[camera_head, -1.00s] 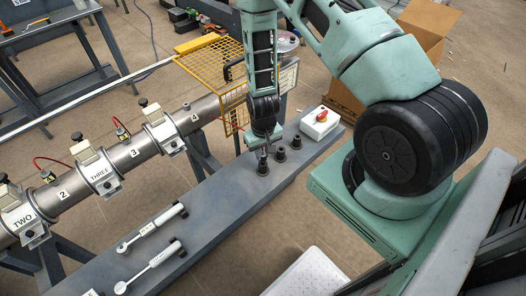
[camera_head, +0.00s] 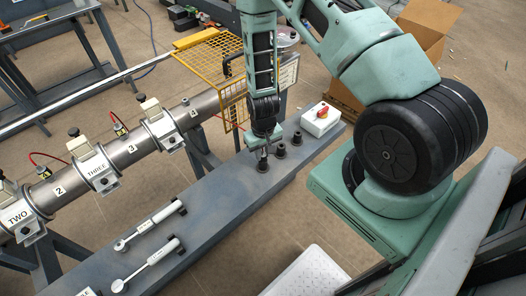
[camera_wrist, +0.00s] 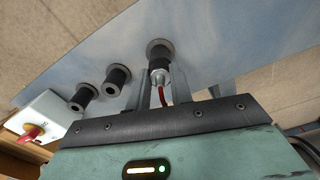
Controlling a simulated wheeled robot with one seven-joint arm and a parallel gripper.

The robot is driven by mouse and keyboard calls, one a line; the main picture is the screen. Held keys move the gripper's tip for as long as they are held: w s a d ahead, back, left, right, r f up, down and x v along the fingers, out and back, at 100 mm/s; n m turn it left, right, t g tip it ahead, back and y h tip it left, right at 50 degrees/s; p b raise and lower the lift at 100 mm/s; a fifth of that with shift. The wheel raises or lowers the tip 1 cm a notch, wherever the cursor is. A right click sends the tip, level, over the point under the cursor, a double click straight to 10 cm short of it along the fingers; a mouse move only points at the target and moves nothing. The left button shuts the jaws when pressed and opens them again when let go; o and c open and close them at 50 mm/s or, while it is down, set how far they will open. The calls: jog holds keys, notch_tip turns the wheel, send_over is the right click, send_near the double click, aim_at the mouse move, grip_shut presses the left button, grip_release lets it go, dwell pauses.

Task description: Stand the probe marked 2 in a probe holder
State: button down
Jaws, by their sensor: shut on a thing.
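My gripper (camera_head: 263,150) points down over the leftmost of three black probe holders (camera_head: 262,166) on the grey bench. In the wrist view its fingers (camera_wrist: 161,93) are shut on a probe (camera_wrist: 160,76), which has a silvery end and a red cable. The probe is in line with that black holder (camera_wrist: 160,50) and appears to meet its mouth; how deep it sits I cannot tell. Its number mark is not readable. The other two holders, the middle one (camera_wrist: 118,76) and the end one (camera_wrist: 84,95), look empty.
A white box with a red switch (camera_head: 322,117) stands past the holders. Two white-handled tools (camera_head: 150,226) lie on the bench. A steel pipe (camera_head: 128,153) with clamps, numbered ports and red cables runs behind, beside a yellow mesh guard (camera_head: 213,68). The bench between tools and holders is clear.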

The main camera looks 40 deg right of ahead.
jog(key=c, duration=1.2)
grip_release()
jog(key=shift+o, duration=0.2)
notch_tip(320, 180, up, 17)
jog(key=b, duration=0.1)
jog(key=shift+r, duration=0.2)
